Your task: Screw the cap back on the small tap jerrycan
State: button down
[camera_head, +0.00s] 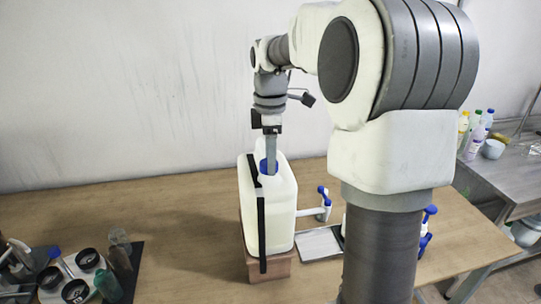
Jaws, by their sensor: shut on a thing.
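The small tap jerrycan (279,221), white with a dark vertical strap, stands upright on a wooden block (270,265). Its white tap with a blue handle (323,197) sticks out to the right. The blue cap (263,169) is at the neck on top of the jerrycan. My gripper (270,160) points straight down from above and is shut on the cap. The fingers hide part of the cap, and I cannot tell how far it sits on the thread.
A shallow metal tray (318,243) lies below the tap. Another blue-handled tap (428,214) is partly hidden behind my arm. A dark tray with jars and bottles (88,260) is at the front left. The table (170,220) between is clear. Bottles (473,130) stand on a side bench.

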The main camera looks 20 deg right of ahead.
jog(key=m, duration=0.3)
jog(key=shift+s+a+f+m, duration=0.1)
jog(key=shift+f+m, duration=0.05)
jog(key=shift+m, duration=0.15)
jog(key=m+p, duration=0.1)
jog(key=m, duration=0.4)
jog(key=shift+m, duration=0.4)
jog(key=shift+c, duration=2.3)
grip_release()
jog(key=shift+r+p, duration=0.25)
jog(key=shift+p, duration=0.15)
